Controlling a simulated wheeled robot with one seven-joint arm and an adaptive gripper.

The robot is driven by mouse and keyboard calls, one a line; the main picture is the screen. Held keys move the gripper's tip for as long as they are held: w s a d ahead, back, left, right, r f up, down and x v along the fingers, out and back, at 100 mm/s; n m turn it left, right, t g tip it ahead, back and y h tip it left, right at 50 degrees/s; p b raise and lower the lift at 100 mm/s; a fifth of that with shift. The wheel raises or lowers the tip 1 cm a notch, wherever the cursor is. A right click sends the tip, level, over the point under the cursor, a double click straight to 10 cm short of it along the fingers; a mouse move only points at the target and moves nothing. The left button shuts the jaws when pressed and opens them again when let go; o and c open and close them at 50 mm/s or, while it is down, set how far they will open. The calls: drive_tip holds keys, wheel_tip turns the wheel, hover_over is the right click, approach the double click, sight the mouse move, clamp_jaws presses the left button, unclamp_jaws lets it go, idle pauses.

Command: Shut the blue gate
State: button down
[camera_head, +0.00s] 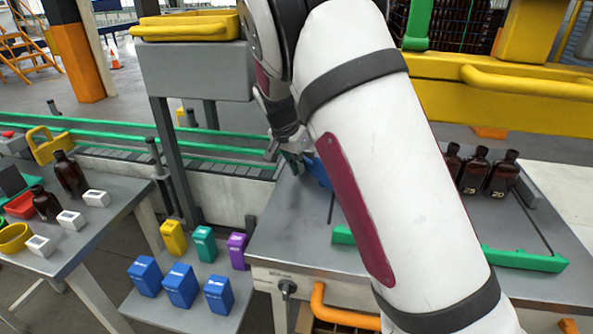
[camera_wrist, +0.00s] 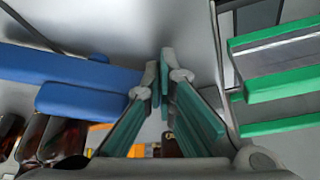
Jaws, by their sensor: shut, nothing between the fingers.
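The blue gate (camera_head: 318,171) shows only as a small piece beside my gripper in the head view; my arm hides the rest. In the wrist view the gate (camera_wrist: 70,68) is a long blue bar with a thicker blue block at its lower side, at the left. My gripper (camera_head: 293,160) is above the left back part of the grey table. It is shut and empty, with its green-padded fingers (camera_wrist: 160,82) converging just right of the blue block's end. I cannot tell whether they touch it.
Amber bottles (camera_head: 502,175) stand at the table's right, behind a green bar (camera_head: 520,260). A conveyor with green rails (camera_head: 225,148) runs behind on the left. Coloured boxes (camera_head: 180,285) stand on a low shelf. A left table (camera_head: 95,230) holds bottles and white blocks.

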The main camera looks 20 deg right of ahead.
drive_tip(key=shift+w+d+b, duration=0.35)
drive_tip(key=shift+w+d, duration=0.25)
drive_tip(key=shift+w, duration=0.1)
drive_tip(key=shift+w+d+m, duration=0.15)
drive_tip(key=shift+d+m, duration=0.1)
drive_tip(key=shift+m, duration=0.35)
drive_tip(key=shift+w+d+m+g+b, duration=0.3)
drive_tip(key=shift+d+b, duration=0.1)
drive_tip(key=shift+d, duration=0.15)
drive_tip(key=shift+d+m, duration=0.35)
drive_tip(key=shift+m, duration=0.25)
drive_tip(key=shift+d, duration=0.15)
drive_tip(key=shift+w+d+b, duration=0.1)
drive_tip(key=shift+d+b, duration=0.15)
drive_tip(key=shift+b, duration=0.05)
idle(0.4)
drive_tip(key=shift+r, duration=0.1)
